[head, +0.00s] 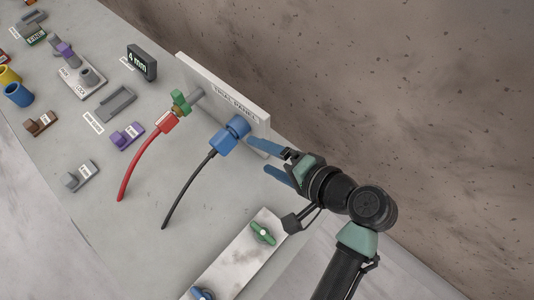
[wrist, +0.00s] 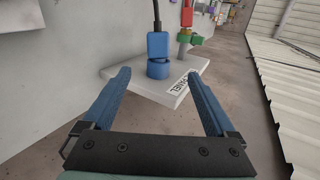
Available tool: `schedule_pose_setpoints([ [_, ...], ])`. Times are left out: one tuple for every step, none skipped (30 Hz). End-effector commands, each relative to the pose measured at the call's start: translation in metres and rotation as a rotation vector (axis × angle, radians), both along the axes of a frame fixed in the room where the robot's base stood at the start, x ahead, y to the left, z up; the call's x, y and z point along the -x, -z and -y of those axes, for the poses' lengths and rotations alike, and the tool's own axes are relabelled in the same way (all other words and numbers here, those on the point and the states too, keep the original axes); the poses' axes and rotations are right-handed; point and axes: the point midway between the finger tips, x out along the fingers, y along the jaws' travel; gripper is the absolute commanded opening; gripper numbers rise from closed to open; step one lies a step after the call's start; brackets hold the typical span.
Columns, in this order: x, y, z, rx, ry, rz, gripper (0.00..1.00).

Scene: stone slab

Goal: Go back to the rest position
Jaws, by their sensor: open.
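My gripper (head: 268,159) is open and empty, its two blue fingers apart, just right of the blue connector in the head view. In the wrist view my gripper (wrist: 157,84) points toward the upright panel. The blue connector (head: 224,141) with a black cable is seated at the panel; it also shows in the wrist view (wrist: 158,47), beyond the fingertips. I see no contact between the fingers and the connector.
The white panel (head: 225,90) stands along the slab's edge, with a red connector (head: 167,122) and green valve (head: 181,102) on it. A white plate (head: 238,262) with a green-handled part (head: 263,233) lies near my arm. Several small labelled parts fill the far left.

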Motion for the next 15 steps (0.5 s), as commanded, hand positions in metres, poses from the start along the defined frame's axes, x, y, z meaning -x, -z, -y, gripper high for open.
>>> schedule_pose_setpoints([
  [0.000,0.000,0.000,0.000,0.000,0.000,0.92],
  [0.000,0.000,0.000,0.000,0.000,0.000,0.92],
  [0.000,0.000,0.000,0.000,0.000,0.000,0.92],
  [0.000,0.000,0.000,0.000,0.000,0.000,0.92],
  [0.000,0.000,0.000,0.000,0.000,0.000,0.92],
  [0.000,0.000,0.000,0.000,0.000,0.000,0.92],
  [0.000,0.000,0.000,0.000,0.000,0.000,0.92],
  [0.000,0.000,0.000,0.000,0.000,0.000,0.92],
  [0.000,0.000,0.000,0.001,0.000,0.001,0.92],
  [-0.002,-0.001,0.000,0.006,0.001,0.008,0.92],
  [-0.005,-0.004,0.000,0.016,0.004,0.018,0.92],
  [-0.011,-0.010,0.001,0.039,0.008,0.044,0.92],
  [-0.019,-0.016,0.003,0.065,0.015,0.074,0.92],
  [-0.027,-0.025,0.005,0.098,0.023,0.111,0.92],
  [-0.041,-0.040,0.007,0.149,0.039,0.170,0.92],
])
